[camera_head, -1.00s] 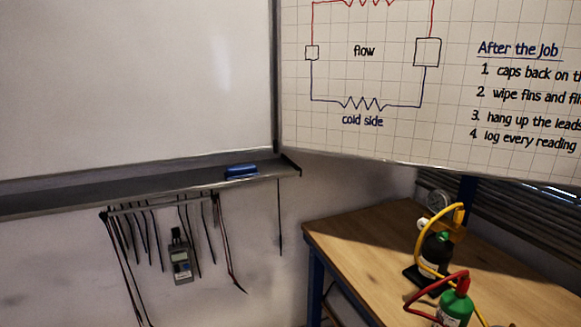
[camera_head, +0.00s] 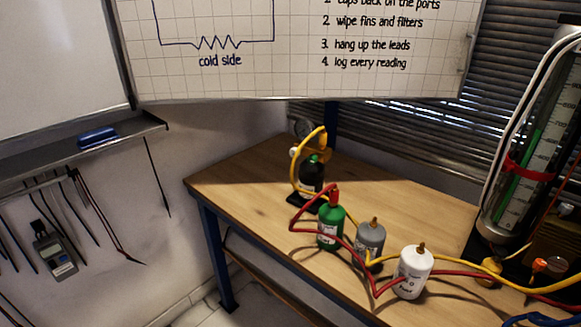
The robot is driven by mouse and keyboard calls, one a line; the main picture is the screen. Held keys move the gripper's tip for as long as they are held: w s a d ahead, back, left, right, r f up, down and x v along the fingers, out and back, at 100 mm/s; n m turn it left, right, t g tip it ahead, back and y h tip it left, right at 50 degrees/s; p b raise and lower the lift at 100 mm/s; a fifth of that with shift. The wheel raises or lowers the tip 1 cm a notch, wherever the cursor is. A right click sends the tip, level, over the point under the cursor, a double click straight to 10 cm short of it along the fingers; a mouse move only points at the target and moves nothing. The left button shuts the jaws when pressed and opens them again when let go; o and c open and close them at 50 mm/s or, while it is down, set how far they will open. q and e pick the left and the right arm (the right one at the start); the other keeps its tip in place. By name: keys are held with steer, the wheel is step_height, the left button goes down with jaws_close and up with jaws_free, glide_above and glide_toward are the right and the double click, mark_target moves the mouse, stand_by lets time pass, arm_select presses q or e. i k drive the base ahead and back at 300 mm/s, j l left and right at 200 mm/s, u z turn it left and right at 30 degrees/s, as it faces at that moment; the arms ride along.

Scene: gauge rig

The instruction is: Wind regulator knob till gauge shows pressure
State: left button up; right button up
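A small round gauge (camera_head: 303,128) stands at the back of the wooden bench, near the blue post. Its dial is too small to read. In front of it is a dark bottle (camera_head: 311,176) with a green top and a yellow hose (camera_head: 296,165) looped over it. A regulator knob cannot be made out clearly among these parts. Neither of my grippers is in view.
The bench (camera_head: 250,185) also carries a green bottle (camera_head: 330,225), a grey bottle (camera_head: 370,242) and a white bottle (camera_head: 412,272), with red and yellow hoses between them. A tall clear cylinder (camera_head: 530,135) stands at the right. The bench's left part is clear.

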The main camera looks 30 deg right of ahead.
mark_target(292, 151)
steer(key=j+z, duration=0.1)
steer(key=z, duration=1.05)
steer(key=j+z, duration=0.85)
steer(key=k+j+z, duration=0.15)
steer(key=j, duration=0.25)
steer(key=k+j+z, duration=0.1)
steer(key=j, duration=0.25)
steer(key=k+j, duration=0.15)
steer(key=j, duration=0.15)
steer(key=k+j, duration=0.15)
steer(key=j, duration=0.15)
